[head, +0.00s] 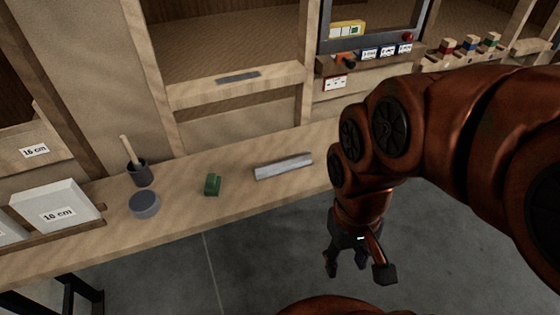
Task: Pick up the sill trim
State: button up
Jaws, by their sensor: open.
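A light grey bar (283,167), probably the sill trim, lies flat on the wooden bench, slightly tilted up to the right. A thinner, darker grey strip (238,77) lies on the wooden ledge behind the bench; I cannot tell for sure which of the two is the sill trim. My gripper (358,268) is open and empty, pointing down over the grey floor in front of the bench. It is to the right of the bar, nearer to me, and apart from it.
On the bench (180,219), a green block (213,184) stands left of the bar. The bench between block and bar is clear.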

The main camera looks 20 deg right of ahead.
aim_at(271, 169)
jog(key=u, duration=3.5)
jog(key=k, duration=1.05)
jog(key=z, duration=1.9)
